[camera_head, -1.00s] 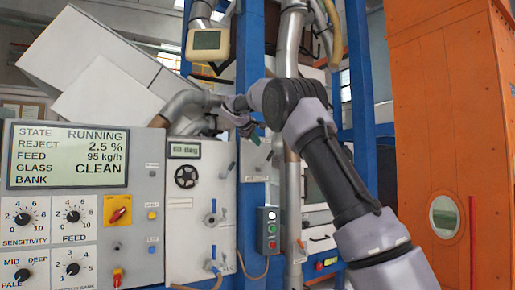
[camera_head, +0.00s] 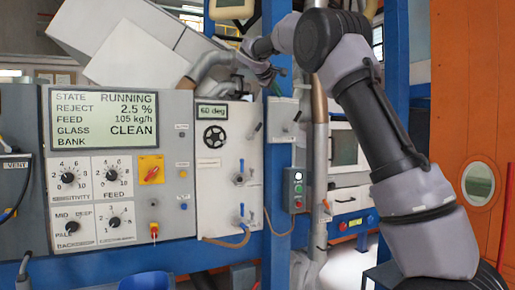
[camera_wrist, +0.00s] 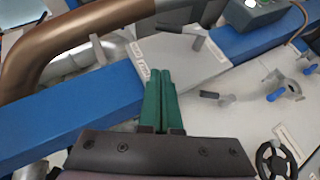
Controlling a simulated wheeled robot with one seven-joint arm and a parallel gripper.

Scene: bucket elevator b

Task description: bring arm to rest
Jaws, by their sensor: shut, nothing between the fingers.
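My gripper shows in the wrist view (camera_wrist: 159,76) with its two green fingers together and nothing between them. Behind the fingers, in that picture, lie a pale switch plate (camera_wrist: 185,62) with levers and a blue post (camera_wrist: 60,127). In the head view my arm reaches up from the lower right and bends over to the left. My gripper (camera_head: 282,72) is small there, near the top of the blue post, and its fingers are hard to make out. I cannot tell how far the fingers are from the plate.
A control panel (camera_head: 122,206) with a lit screen (camera_head: 104,117) stands at left. Beside it is a white cabinet with a black handwheel (camera_head: 214,136) and blue-handled valves. A push-button box (camera_head: 294,190) hangs on the post. An orange housing (camera_head: 470,90) stands at right.

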